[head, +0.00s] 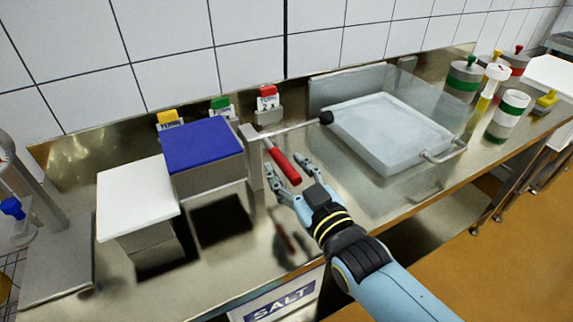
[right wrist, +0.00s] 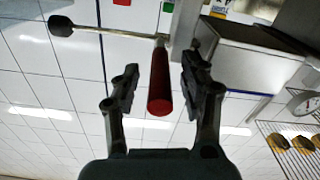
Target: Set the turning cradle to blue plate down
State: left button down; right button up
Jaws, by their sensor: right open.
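The turning cradle has its blue plate (head: 203,143) on top, lying flat and facing up. A red handle (head: 283,165) sticks out from its right-hand post (head: 252,150), and a thin rod with a black ball end (head: 326,117) reaches to the right. My right gripper (head: 285,172) is open at the red handle, with one finger on each side. In the right wrist view the red handle (right wrist: 160,80) lies between the open fingers (right wrist: 160,68), with gaps on both sides. My left gripper is not in view.
A white-topped block (head: 138,196) stands left of the cradle. A pale tray (head: 388,132) lies to the right. Yellow, green and red tagged holders (head: 268,103) stand behind. Several banded containers (head: 508,114) stand at the far right. A SALT label (head: 280,310) is at the counter's front.

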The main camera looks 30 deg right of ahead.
jog(key=shift+w, duration=0.5)
jog(key=shift+c, duration=0.3)
grip_shut()
